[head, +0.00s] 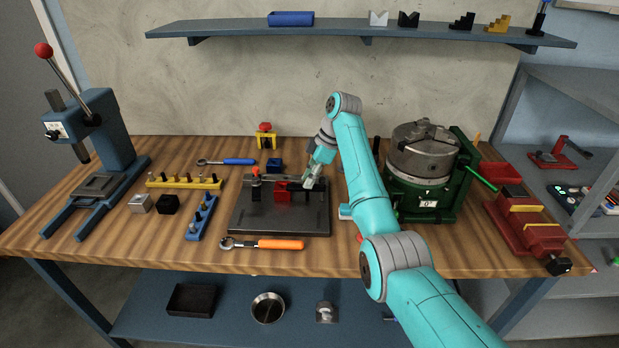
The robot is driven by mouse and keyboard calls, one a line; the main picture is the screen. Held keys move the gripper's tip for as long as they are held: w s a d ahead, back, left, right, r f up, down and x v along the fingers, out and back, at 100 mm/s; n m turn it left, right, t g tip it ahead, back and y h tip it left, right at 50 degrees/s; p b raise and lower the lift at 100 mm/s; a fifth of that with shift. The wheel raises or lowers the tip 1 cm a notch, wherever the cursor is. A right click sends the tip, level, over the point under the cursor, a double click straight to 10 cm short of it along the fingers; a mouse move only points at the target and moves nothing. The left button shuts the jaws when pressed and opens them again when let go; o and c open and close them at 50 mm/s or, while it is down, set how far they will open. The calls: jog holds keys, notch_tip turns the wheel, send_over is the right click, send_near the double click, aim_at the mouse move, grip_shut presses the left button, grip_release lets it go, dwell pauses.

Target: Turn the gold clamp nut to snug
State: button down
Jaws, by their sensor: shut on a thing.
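A dark fixture plate (245,222) lies in the middle of the bench. A red block (283,196) sits on it, with a grey clamp bar above and behind it. A small orange-red topped post (255,175) stands at the plate's left back. My gripper (307,184) points down over the plate's right back, just right of the red block. Its fingers are shut at the clamp's right side, where the gold clamp nut is hidden between them. I cannot make out the nut's surface or how tight it sits.
An orange-handled ratchet (280,244) lies in front of the plate, a blue-handled one (238,161) behind it. A green-based chuck (425,155) stands close right of my arm, a red vise (530,225) farther right. A blue press (110,140) stands left.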

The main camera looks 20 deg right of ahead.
jog(key=m+t, duration=0.1)
jog(key=m, duration=0.1)
jog(key=m+t, duration=0.1)
jog(key=m, duration=0.2)
jog(key=shift+s+a+m+h, duration=0.1)
jog(key=shift+s+m+h, duration=0.05)
jog(key=shift+m+h, duration=0.15)
jog(key=m+h, duration=0.1)
jog(key=m, duration=0.1)
jog(key=m+t, duration=0.1)
jog(key=m, duration=0.2)
jog(key=shift+s+a+h, duration=0.1)
jog(key=shift+h, duration=0.3)
jog(key=m, duration=0.2)
jog(key=m+h, duration=0.1)
jog(key=m, duration=0.2)
jog(key=shift+a+t+h, duration=0.15)
jog(key=shift+t+h, duration=0.15)
jog(key=shift+t, duration=0.1)
jog(key=m+h, duration=0.2)
jog(key=m, duration=0.3)
jog(key=shift+a, duration=0.1)
jog(key=shift+f, duration=0.1)
jog(key=c, duration=1)
grip_release()
